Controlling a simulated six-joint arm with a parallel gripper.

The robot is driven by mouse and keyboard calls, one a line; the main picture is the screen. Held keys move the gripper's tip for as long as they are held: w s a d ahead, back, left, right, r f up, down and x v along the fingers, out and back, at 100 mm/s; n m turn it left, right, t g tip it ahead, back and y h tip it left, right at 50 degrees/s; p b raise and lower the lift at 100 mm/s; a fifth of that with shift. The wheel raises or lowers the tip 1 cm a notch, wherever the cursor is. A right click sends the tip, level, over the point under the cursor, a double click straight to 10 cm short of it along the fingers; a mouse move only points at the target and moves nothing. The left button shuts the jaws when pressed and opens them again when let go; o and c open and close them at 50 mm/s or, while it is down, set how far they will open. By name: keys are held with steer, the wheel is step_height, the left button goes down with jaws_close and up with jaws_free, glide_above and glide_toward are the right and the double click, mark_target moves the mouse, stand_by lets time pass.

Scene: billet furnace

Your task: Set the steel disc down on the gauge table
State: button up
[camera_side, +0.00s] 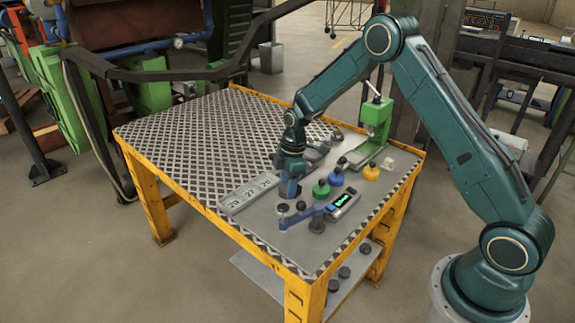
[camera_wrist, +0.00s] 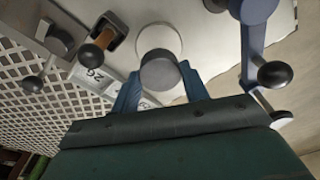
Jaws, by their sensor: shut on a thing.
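In the wrist view, a dark grey steel disc (camera_wrist: 160,74) sits between the two blue fingers of my gripper (camera_wrist: 159,82), which is shut on it. A pale round outline (camera_wrist: 160,38) shows on the light surface just beyond the disc. In the side view my gripper (camera_side: 289,188) points down, low over the smooth grey plate of the table (camera_side: 262,227), beside the numbered strip (camera_side: 249,193). The disc is hidden there by the gripper. I cannot tell whether the disc touches the surface. The round outline may be the gauge table; I cannot tell.
A blue gauge arm (camera_side: 303,214) with a lit display (camera_side: 342,203) stands close to my gripper, at right. Green (camera_side: 321,189), blue (camera_side: 336,177) and yellow (camera_side: 371,173) pieces and a green press (camera_side: 376,125) stand behind. The patterned plate (camera_side: 200,130) at left is clear.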

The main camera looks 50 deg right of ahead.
steer(key=shift+f, duration=2.1)
steer(key=shift+f, duration=0.15)
steer(key=o, duration=1.3)
steer(key=shift+c, duration=0.2)
steer(key=r, duration=0.8)
steer(key=d+r, duration=0.1)
steer(key=r, duration=0.2)
steer(key=shift+s+d+r, duration=0.1)
steer(key=shift+s+r, duration=0.2)
steer(key=shift+r, duration=0.3)
